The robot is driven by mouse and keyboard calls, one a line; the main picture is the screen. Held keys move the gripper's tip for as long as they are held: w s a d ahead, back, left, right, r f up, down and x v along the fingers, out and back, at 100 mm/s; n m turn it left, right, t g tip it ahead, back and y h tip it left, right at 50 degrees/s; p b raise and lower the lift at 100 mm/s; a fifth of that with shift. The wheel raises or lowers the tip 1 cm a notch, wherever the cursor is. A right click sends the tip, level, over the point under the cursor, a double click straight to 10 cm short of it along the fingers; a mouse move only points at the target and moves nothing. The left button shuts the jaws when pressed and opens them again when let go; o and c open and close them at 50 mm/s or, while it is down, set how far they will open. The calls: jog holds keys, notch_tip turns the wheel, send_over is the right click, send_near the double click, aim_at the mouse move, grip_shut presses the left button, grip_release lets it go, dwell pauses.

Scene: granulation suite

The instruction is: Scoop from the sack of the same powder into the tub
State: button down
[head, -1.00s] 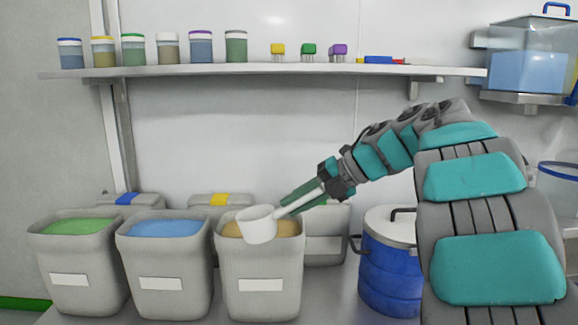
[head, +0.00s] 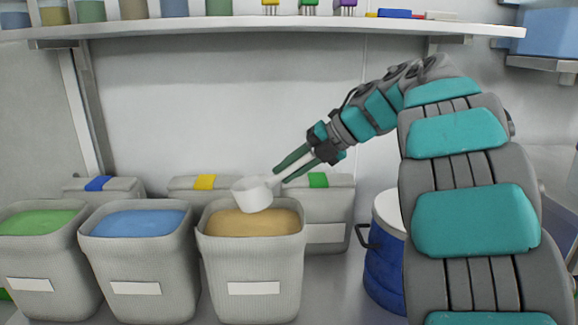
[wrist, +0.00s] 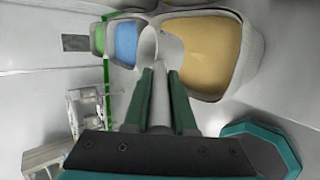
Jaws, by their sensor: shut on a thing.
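My gripper (head: 282,176) is shut on the handle of a white scoop (head: 252,194). The scoop's bowl hangs over the far rim of the open grey sack (head: 253,270) of tan powder (head: 252,222), apart from the powder. In the wrist view the scoop (wrist: 160,46) sticks out beyond the fingers, beside the tan powder (wrist: 201,52). I cannot tell whether the bowl holds powder. Sacks of blue powder (head: 139,224) and green powder (head: 37,222) stand to the left. A blue drum-like container (head: 386,255) stands at right, partly hidden by my arm. I cannot tell which container is the tub.
Behind the sacks stand grey bins with a blue tab (head: 98,184), a yellow tab (head: 204,182) and a green tab (head: 318,180). A shelf (head: 270,33) with jars and small coloured items runs above. A hopper (head: 553,35) with blue contents hangs at upper right.

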jog(key=shift+a+f+h+b, duration=0.65)
jog(key=shift+f+b, duration=2.35)
jog(key=shift+f, duration=2.9)
jog(key=shift+y, duration=0.55)
jog(key=shift+w+d+r+p, duration=0.15)
jog(key=shift+r+p, duration=1)
jog(key=shift+r, duration=1.3)
jog(key=shift+d+r+p, duration=0.2)
jog(key=shift+r+p, duration=0.95)
jog(key=shift+r, duration=1.25)
jog(key=shift+d+r+y+b, duration=0.25)
jog(key=shift+r+y+b, duration=0.3)
jog(key=shift+b, duration=0.3)
jog(key=shift+d+r+t+y+b, duration=0.15)
jog(key=shift+r+t+y+b, duration=0.25)
jog(key=shift+r, duration=0.25)
